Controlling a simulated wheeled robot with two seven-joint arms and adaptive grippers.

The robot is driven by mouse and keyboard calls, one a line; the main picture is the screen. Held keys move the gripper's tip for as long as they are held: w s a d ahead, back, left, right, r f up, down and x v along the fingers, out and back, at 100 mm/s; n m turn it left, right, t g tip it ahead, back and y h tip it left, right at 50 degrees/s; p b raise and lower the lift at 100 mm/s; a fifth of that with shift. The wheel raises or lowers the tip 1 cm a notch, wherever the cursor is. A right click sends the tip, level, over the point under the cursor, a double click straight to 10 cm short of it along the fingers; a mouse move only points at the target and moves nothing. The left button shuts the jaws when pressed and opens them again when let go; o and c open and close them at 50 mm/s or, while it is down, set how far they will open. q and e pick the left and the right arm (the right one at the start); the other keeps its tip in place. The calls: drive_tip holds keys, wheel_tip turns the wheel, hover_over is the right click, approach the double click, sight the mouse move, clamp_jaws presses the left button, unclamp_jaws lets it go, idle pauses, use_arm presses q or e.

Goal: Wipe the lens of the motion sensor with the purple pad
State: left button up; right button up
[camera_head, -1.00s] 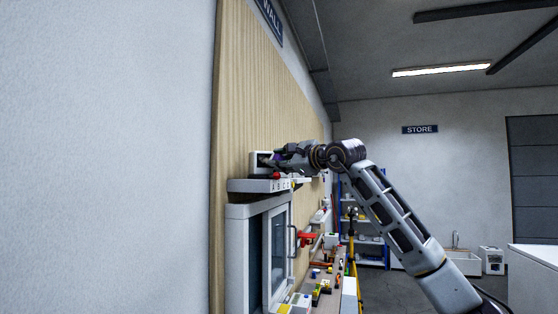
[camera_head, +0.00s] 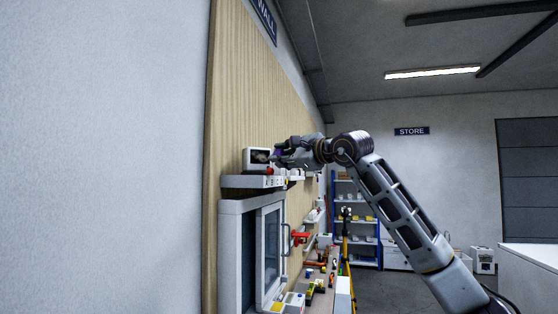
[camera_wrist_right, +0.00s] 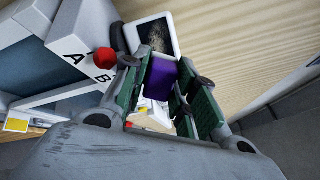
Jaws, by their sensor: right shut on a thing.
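The motion sensor (camera_head: 257,158) is a white box with a dark face on a white ledge against the wood wall panel. In the right wrist view the dark face of the sensor (camera_wrist_right: 152,36) carries a pale, speckled smudge. My right gripper (camera_head: 281,154) is just to the right of the sensor. In the wrist view its green-lined fingers (camera_wrist_right: 172,85) are shut on the purple pad (camera_wrist_right: 161,78). The pad's tip is close to the sensor's lower edge; I cannot tell whether they touch. My left gripper is not in view.
The lettered ledge (camera_head: 252,182) has a red knob (camera_wrist_right: 104,60) near the sensor. A glass-fronted cabinet (camera_head: 250,250) is below. A bench with several small coloured items and a blue shelf rack (camera_head: 366,225) stand farther back. Open floor lies at right.

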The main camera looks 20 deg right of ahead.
drive_tip(key=shift+b+v, duration=0.4)
drive_tip(key=shift+v, duration=0.85)
drive_tip(key=shift+b+v, duration=0.5)
drive_tip(key=shift+v, duration=0.95)
